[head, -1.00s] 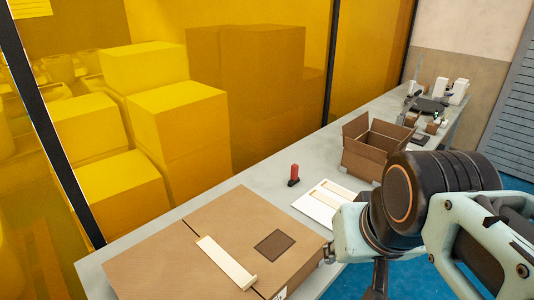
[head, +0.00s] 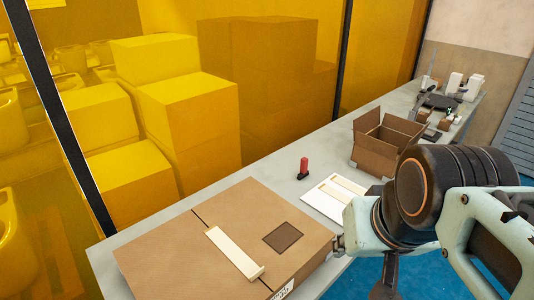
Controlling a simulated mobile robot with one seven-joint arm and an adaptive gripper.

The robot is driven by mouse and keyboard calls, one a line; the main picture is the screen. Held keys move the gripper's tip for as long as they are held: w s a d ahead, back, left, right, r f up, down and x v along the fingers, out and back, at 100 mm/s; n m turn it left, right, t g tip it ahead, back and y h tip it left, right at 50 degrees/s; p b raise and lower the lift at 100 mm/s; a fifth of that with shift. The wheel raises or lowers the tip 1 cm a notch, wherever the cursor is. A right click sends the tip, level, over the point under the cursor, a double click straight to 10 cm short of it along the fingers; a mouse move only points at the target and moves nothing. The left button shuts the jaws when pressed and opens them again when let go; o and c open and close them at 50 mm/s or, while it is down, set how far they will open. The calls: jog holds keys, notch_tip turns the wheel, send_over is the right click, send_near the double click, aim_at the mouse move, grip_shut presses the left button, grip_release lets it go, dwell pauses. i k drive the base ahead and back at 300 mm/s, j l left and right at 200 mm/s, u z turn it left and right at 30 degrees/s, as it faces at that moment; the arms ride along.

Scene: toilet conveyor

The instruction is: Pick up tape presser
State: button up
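A long cream-coloured bar with a small raised lip at its near end (head: 233,253) lies on top of a flat closed cardboard box (head: 170,245); it may be the tape presser, but I cannot be sure. A small red upright object with a black base (head: 304,168) stands on the table behind the box. My arm comes in from the right, its wrist beside the box's right corner. Nothing is seen held.
The long grey table (head: 285,187) runs to the back right. A white panel with cream strips (head: 323,203) lies right of the flat box. An open cardboard box (head: 374,150) stands beyond, with small items (head: 440,100) farther back. A yellow transparent partition (head: 384,60) borders the table.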

aim_at(304, 172)
jog(key=i+l+u, duration=0.1)
jog(key=i+l, duration=0.25)
jog(key=l, duration=0.3)
jog(key=i+l+u, duration=0.15)
jog(key=l, duration=0.2)
jog(key=i+l+u, duration=0.1)
jog(key=l, duration=0.25)
jog(key=i+l+u, duration=0.1)
jog(key=i+l, duration=0.3)
jog(key=l, duration=0.35)
jog(key=i+l+u, duration=0.15)
jog(key=l+u, duration=0.75)
jog(key=l, duration=0.2)
jog(key=i, duration=0.2)
jog(key=i+j+z, duration=0.15)
jog(key=z, duration=0.2)
jog(key=i+j+z, duration=0.15)
jog(key=z, duration=0.2)
